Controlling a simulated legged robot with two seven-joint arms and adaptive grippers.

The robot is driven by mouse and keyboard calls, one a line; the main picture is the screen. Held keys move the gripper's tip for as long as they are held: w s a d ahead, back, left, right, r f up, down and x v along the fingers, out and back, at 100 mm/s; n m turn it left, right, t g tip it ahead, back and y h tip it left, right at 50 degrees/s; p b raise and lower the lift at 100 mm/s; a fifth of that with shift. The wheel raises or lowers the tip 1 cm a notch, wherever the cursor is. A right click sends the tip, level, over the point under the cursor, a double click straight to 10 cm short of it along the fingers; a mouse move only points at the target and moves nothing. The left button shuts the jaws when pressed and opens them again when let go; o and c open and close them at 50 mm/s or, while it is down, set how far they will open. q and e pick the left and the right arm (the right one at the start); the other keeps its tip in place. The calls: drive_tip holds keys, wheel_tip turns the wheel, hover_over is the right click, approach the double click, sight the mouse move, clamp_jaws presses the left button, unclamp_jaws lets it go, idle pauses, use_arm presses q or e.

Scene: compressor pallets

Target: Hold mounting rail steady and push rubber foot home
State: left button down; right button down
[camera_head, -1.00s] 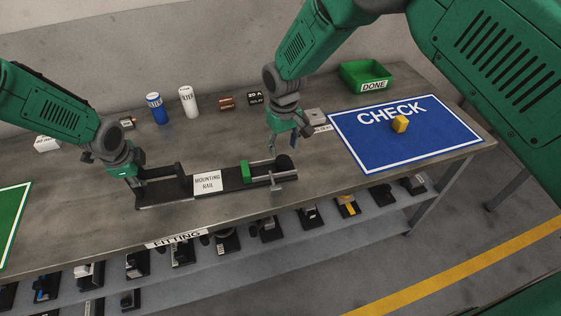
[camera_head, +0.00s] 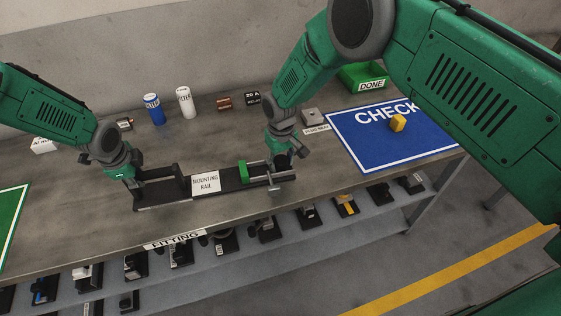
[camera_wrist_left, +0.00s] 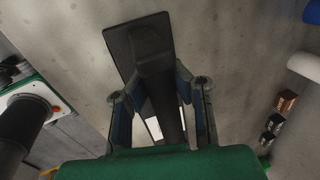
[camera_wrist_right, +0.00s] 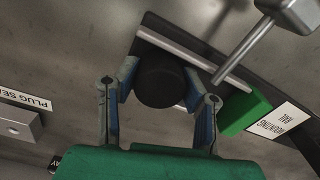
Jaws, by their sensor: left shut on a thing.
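The mounting rail (camera_head: 231,184) is a long dark fixture with a white label, lying along the front of the bench. My left gripper (camera_head: 128,178) is shut on a dark upright part at its left end; the left wrist view shows this part (camera_wrist_left: 153,50) between the fingers. A black round piece, seemingly the rubber foot (camera_wrist_right: 161,82), sits at the rail's right end. My right gripper (camera_wrist_right: 160,80) is open, with one finger on each side of it; contact is unclear. In the head view my right gripper (camera_head: 280,165) partly hides that end.
A green block (camera_head: 243,171) and a metal lever (camera_wrist_right: 243,50) sit on the fixture near my right gripper. A green DONE bin (camera_head: 350,78), bottles and small boxes stand behind.

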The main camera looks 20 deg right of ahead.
sight(267, 165)
drive_tip(key=shift+w+a, duration=0.15)
drive_tip(key=shift+a, duration=1.95)
drive_tip(key=c, duration=1.3)
unclamp_jaws()
drive_tip(key=shift+d+r, duration=0.1)
drive_tip(key=shift+r, duration=0.3)
wheel_tip(267, 165, up, 11)
drive_tip(key=shift+r, duration=0.1)
